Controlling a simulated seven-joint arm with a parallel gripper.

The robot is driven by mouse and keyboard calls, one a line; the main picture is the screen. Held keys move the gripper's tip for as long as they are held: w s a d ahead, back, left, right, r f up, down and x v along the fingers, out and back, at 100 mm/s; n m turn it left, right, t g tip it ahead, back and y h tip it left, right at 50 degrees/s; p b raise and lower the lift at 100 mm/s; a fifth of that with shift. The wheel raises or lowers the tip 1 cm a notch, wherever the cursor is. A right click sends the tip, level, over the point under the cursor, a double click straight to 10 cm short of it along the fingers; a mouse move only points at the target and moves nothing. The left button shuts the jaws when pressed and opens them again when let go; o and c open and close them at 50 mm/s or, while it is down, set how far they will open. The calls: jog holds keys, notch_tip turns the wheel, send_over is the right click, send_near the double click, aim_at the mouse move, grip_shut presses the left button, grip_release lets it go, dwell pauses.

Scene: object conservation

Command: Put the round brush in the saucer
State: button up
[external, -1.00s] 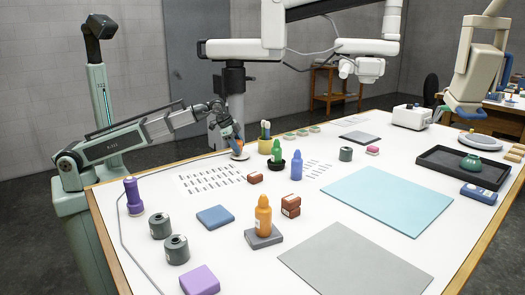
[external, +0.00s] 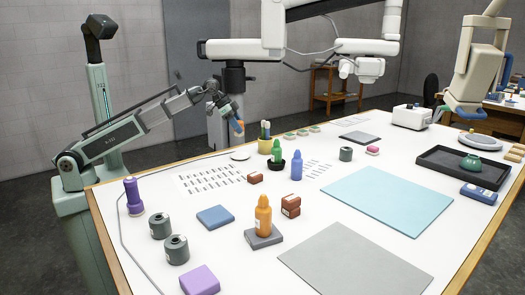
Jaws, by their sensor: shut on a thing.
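My gripper (external: 236,123) is raised above and a little left of the saucer, clear of the table. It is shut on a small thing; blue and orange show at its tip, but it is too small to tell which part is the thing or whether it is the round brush. The saucer (external: 240,155), a flat white disc, lies near the table's far left edge, and nothing shows on it. A yellow pot (external: 265,146) right of the saucer holds several upright brushes (external: 265,128).
A green bottle (external: 276,152) and a blue bottle (external: 296,167) stand right of the saucer. A marked sheet (external: 210,180) lies in front of it. An orange bottle (external: 263,216) stands on a grey block. A dark tray (external: 440,160) is at the right.

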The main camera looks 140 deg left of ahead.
jog(key=shift+f, duration=4.95)
jog(key=shift+f, duration=0.1)
jog(key=o, duration=1.2)
jog(key=shift+c, duration=0.2)
jog(key=v, duration=1.2)
jog(key=shift+s, duration=0.1)
